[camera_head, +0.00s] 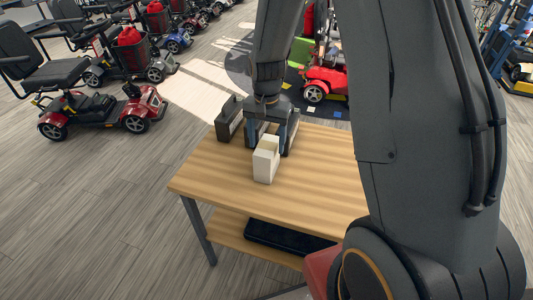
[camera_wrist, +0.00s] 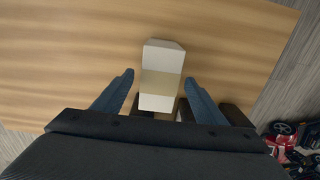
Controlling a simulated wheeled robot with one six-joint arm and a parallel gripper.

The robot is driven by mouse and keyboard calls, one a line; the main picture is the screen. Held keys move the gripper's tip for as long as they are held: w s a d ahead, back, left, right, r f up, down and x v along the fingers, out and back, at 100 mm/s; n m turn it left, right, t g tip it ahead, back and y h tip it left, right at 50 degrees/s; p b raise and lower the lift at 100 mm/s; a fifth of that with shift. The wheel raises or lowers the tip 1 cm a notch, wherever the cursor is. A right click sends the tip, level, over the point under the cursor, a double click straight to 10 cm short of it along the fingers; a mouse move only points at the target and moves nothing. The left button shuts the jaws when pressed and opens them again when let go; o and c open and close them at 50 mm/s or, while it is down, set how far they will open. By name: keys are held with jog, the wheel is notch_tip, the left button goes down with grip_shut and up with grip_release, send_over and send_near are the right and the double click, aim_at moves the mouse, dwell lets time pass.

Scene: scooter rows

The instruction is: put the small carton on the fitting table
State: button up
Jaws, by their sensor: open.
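A small white carton (camera_head: 263,166) with a tan band is at the wooden-topped table (camera_head: 205,178), seemingly standing on its top. In the wrist view the carton (camera_wrist: 163,56) lies between the two fingers, with a gap on each side. My gripper (camera_head: 271,136) points down over the table and is open, its fingers just behind the carton in the head view. The fingers (camera_wrist: 159,78) also show in the wrist view, touching nothing that I can see. Whether this table is the fitting table I cannot tell.
A dark box (camera_head: 228,118) stands on the table left of my gripper; another dark item is partly hidden behind the gripper. A black case (camera_head: 285,238) lies on the lower shelf. Scooters (camera_head: 100,105) stand at the left and a red one (camera_head: 326,82) behind. The table's left front is clear.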

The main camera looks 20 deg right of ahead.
notch_tip(320, 180, up, 6)
jog(key=shift+f+b, duration=0.25)
jog(key=shift+b, duration=0.2)
jog(key=shift+s+r, duration=0.25)
jog(key=shift+s, duration=0.05)
jog(key=s+r+n, duration=0.2)
jog(key=s+n, duration=0.5)
jog(key=s, duration=1)
jog(key=shift+r+t, duration=0.4)
